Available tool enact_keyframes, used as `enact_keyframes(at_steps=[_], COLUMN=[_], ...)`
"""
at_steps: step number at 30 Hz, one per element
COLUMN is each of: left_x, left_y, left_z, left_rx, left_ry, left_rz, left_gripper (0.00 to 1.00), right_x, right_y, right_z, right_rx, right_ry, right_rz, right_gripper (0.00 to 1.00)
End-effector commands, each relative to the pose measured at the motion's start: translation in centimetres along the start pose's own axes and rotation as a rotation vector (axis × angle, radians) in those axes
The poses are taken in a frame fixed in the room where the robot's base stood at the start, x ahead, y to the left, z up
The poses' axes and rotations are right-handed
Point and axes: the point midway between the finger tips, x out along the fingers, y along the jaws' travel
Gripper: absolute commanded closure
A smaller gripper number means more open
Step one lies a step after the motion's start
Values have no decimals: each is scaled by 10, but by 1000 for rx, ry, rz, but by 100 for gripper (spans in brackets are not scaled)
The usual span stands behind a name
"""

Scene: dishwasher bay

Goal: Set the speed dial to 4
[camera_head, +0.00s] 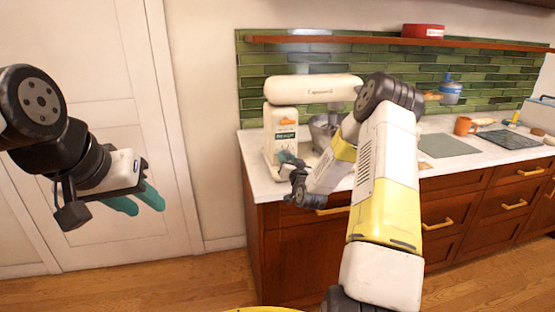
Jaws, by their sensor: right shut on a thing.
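A cream stand mixer (281,111) stands at the left end of the white counter, its head reaching right over a metal bowl (322,128). Its front column carries an orange lever (287,121) and a small green-lettered panel (286,136) that seems to read READY. My right gripper (286,158) is at the lower part of this column, its teal fingertips shut on what seems to be the speed dial. The dial and its numbers are hidden by the gripper, so its setting cannot be read.
A grey mat (448,146), an orange mug (464,126) and a dark rack (508,139) are on the counter to the right. A shelf (400,41) with a red container (422,31) runs above. Cabinets with drawers are below the counter. Floor is clear at left.

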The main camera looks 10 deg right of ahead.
Motion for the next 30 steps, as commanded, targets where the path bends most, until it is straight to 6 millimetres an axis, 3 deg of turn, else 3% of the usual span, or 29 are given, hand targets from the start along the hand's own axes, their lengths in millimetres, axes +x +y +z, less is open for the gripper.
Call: enact_keyframes(at_steps=[30], left_x=[0], left_y=[0], left_z=[0], left_rx=[0], left_ry=[0], left_rz=[0], left_gripper=[64], right_x=[0], right_y=[2], right_z=[1], right_rx=[967], right_ry=[0], right_rz=[3], right_gripper=[100])
